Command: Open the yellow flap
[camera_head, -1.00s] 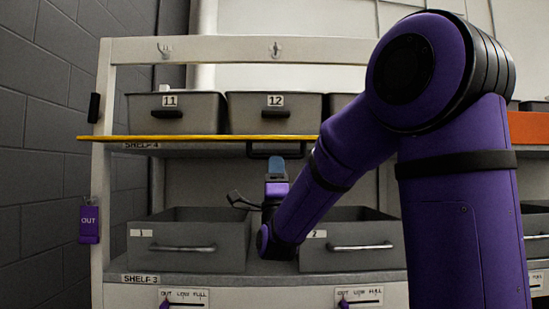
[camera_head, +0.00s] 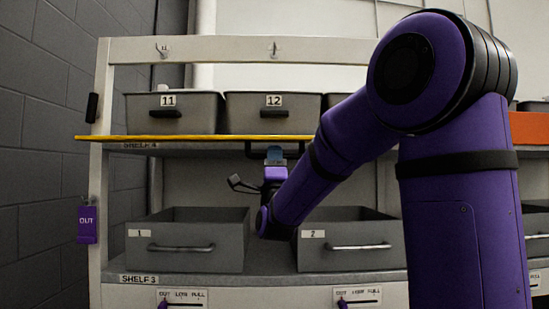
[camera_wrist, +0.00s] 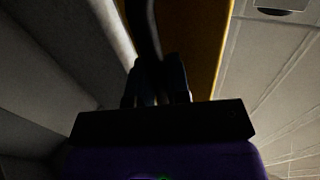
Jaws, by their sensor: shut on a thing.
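The yellow flap (camera_head: 200,138) shows in the head view almost edge-on, as a thin, level yellow strip in front of the upper shelf, just below the bins. Its dark handle (camera_head: 259,154) hangs under the strip. My gripper (camera_head: 274,153) is at this handle from below, with its bluish fingers shut on it. In the wrist view the dark handle bar (camera_wrist: 143,25) runs down between the fingers (camera_wrist: 157,85). The flap's yellow face (camera_wrist: 208,45) is right behind them. The exact contact is dark and hard to see.
Bins 11 (camera_head: 190,105) and 12 (camera_head: 290,104) stand above the flap. Open bins 1 (camera_head: 185,255) and 2 (camera_head: 370,257) stand on the lower shelf, below my gripper. The rack's left post (camera_head: 99,190) and a grey wall (camera_head: 40,200) bound the left side.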

